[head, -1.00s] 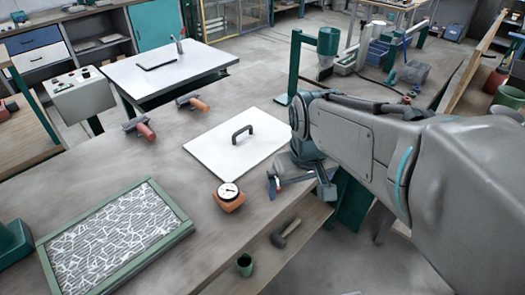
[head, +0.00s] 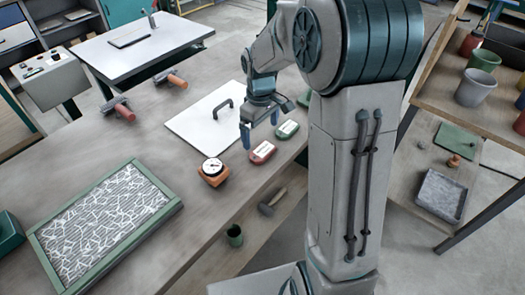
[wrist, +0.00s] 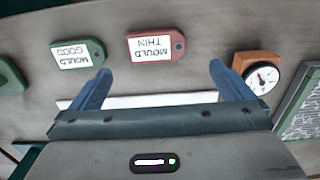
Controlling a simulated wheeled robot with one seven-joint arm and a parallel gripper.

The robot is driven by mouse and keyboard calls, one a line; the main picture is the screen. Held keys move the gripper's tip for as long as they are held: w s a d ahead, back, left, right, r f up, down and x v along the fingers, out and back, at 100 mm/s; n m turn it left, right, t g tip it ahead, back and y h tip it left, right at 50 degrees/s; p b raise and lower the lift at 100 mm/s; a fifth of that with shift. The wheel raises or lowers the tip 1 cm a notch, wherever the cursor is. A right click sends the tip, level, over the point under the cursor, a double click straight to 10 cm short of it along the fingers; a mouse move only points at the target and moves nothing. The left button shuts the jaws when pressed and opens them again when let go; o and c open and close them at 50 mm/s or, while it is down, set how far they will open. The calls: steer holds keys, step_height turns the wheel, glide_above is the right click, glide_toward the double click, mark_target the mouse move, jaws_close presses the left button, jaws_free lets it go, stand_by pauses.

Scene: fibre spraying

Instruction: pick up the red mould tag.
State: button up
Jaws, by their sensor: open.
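The red mould tag (head: 262,152) lies flat on the workbench, near its right edge, in the head view. In the wrist view the red tag (wrist: 155,47) shows a white label reading "MOULD THIN", upside down. My gripper (head: 261,122) is open and empty above the bench, just behind the red tag. In the wrist view the gripper's two blue fingers (wrist: 160,75) are spread wide, and the tag appears beyond them, between their tips. A green mould tag (head: 287,129) lies to the right of the red one; its label (wrist: 78,60) reads "MOULD GOOD".
A dial gauge on an orange block (head: 213,174) stands close left of the red tag. A white board with a black handle (head: 188,128) lies behind. A green-framed fibre tray (head: 163,216) is at left.

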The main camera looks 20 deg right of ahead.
mark_target(262, 151)
steer(key=shift+w+d+f+p, duration=0.15)
steer(key=shift+f+p, duration=0.15)
steer(key=shift+f, duration=1.85)
steer(key=shift+w+f+p, duration=0.15)
steer(key=shift+f+p, duration=0.15)
steer(key=shift+f, duration=1.8)
steer(key=c, duration=0.9)
